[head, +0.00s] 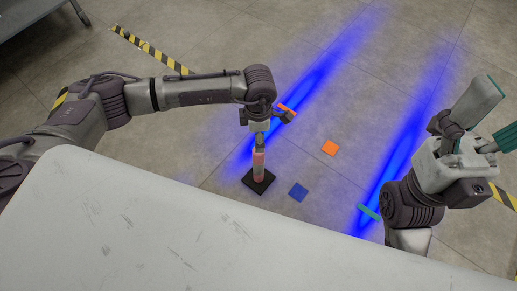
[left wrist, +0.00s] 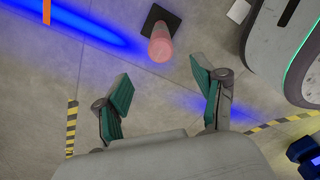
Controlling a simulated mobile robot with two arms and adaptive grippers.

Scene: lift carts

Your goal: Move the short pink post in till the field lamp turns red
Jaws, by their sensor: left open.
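The short pink post (head: 259,166) stands upright on a black square base (head: 260,183) on the floor, beside the near end of the left blue light strip (head: 318,72). In the left wrist view the post (left wrist: 162,46) is seen from above, beyond the fingers. My left gripper (head: 262,128) is over the post, pointing down; its teal fingers (left wrist: 161,86) are spread with nothing between them. My right gripper (head: 497,112) is raised at the right, its teal fingers apart and empty. I cannot make out the field lamp itself; the light on the floor is blue.
A white scratched surface (head: 170,235) fills the near side. A second blue strip (head: 402,150) runs at the right. A rounded body with a green light line (left wrist: 290,45) stands near the post.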

